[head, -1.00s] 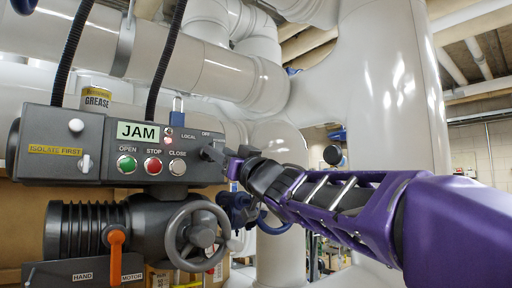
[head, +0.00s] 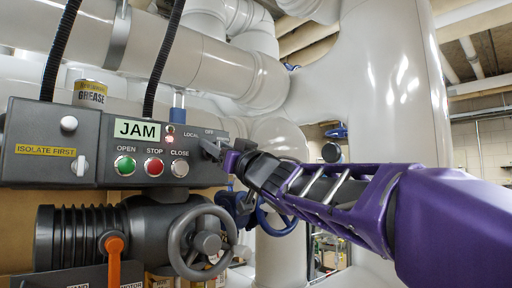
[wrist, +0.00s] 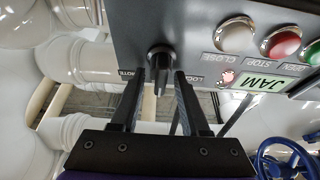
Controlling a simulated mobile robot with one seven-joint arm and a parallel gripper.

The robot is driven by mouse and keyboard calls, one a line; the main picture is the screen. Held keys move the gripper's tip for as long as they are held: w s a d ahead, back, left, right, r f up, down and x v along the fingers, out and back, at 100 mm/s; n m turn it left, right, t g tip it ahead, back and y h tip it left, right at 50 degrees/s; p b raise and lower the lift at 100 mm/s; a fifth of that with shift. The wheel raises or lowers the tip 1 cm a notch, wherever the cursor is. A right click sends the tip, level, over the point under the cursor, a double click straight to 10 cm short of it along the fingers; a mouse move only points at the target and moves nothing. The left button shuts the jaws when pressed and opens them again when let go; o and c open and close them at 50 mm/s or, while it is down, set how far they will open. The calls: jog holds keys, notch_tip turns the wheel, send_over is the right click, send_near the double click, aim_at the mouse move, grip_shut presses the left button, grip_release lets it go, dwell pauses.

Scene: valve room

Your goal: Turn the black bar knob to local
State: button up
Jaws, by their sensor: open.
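The black bar knob (wrist: 160,56) is on the dark grey control box, between the two finger tips of my gripper (wrist: 160,78) in the wrist view. My gripper is open, with one finger on each side of the knob; I cannot tell whether either touches it. The bar looks roughly upright in this upside-down view, between the REMOTE lettering at left and the partly covered LOCAL lettering (wrist: 196,79) at right. In the head view my gripper (head: 217,151) is at the right end of the control box (head: 60,120) and hides most of the knob.
OPEN, STOP and CLOSE buttons (head: 154,167), a JAM display (head: 137,129) and a small red light (head: 170,138) are left of the knob. Below are a grey handwheel (head: 206,243) and an orange lever (head: 114,255). Large pale pipes (head: 200,70) stand behind.

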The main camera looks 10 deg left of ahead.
grip_shut()
jog(key=shift+n, duration=0.3)
jog(key=n+g+y+p, duration=0.1)
jog(key=n+p, duration=0.1)
jog(key=n, duration=0.1)
jog(key=shift+r+n+g, duration=0.1)
jog(key=shift+n+g, duration=0.2)
jog(key=n+g+p, duration=0.1)
jog(key=n, duration=0.1)
jog(key=n+g+y+p, duration=0.1)
jog(key=n+p, duration=0.1)
jog(key=n, duration=0.1)
jog(key=shift+s+a+g, duration=0.2)
jog(key=shift+g, duration=0.1)
jog(key=n+g+p, duration=0.1)
jog(key=n, duration=0.1)
jog(key=n+g+p, duration=0.1)
jog(key=n, duration=0.1)
jog(key=n+g+p, duration=0.1)
jog(key=n, duration=0.1)
jog(key=shift+s+a+f+n, duration=0.1)
jog(key=shift+s+f+n, duration=0.05)
jog(key=shift+f+n, duration=0.25)
